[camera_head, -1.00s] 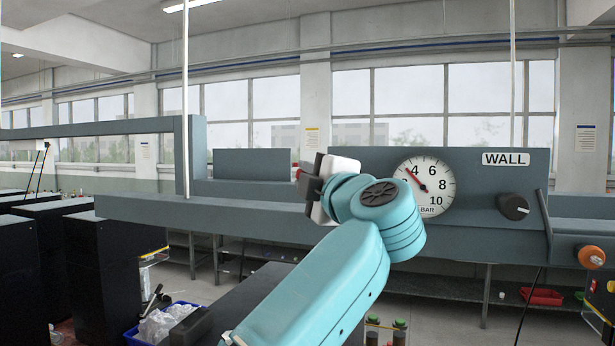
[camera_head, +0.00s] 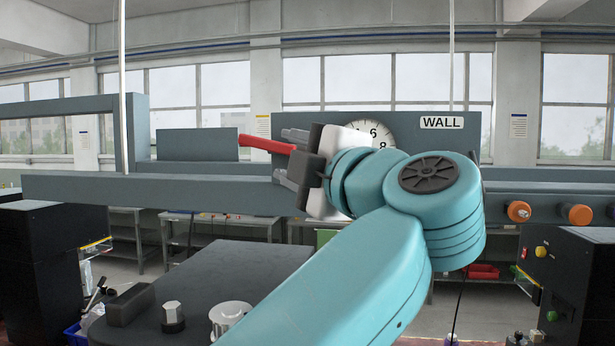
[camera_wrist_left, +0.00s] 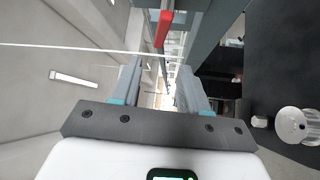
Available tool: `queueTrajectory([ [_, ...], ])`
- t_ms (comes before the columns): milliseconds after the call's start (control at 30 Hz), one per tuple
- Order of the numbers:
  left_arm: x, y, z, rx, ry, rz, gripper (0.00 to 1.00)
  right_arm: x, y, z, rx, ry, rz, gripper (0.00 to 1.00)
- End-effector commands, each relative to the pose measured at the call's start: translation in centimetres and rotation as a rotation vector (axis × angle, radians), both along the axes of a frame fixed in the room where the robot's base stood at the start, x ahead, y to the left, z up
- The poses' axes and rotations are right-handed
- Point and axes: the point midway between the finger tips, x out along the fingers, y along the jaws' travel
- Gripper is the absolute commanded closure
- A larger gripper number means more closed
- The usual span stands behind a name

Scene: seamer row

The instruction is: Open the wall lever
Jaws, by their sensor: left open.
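The wall lever shows as a red handle (camera_head: 266,144) in the head view, sloping slightly down to the right. Its right end runs to my left gripper's fingers. My left gripper (camera_head: 285,157) is open, in front of the panel marked WALL (camera_head: 455,145). In the left wrist view the red handle (camera_wrist_left: 163,28) hangs beyond the open fingers (camera_wrist_left: 158,82), and nothing is visibly held. I cannot tell whether the fingers touch it. My gripper and arm hide part of the gauge (camera_head: 376,131) and much of the panel. My right gripper is not in view.
A long grey beam (camera_head: 150,189) runs at the left. Orange knobs (camera_head: 518,211) stand at the right. A dark bench top (camera_head: 225,275) with a white metal part (camera_head: 230,316) lies below my arm. Black cabinets stand at both sides.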

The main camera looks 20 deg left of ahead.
Motion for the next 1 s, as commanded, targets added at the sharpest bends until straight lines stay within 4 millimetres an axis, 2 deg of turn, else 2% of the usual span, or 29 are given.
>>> queueTrajectory([
  [100,-0.9,-1.7,-0.4,0.001,0.001,-0.003,0.55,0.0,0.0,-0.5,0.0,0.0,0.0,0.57],
  [267,-1.5,-2.6,-0.5,0.001,0.002,-0.001,0.55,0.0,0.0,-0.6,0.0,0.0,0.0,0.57],
  [1000,-1.6,-2.6,-0.4,0.001,0.001,0.0,0.55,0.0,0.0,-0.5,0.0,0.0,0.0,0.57],
])
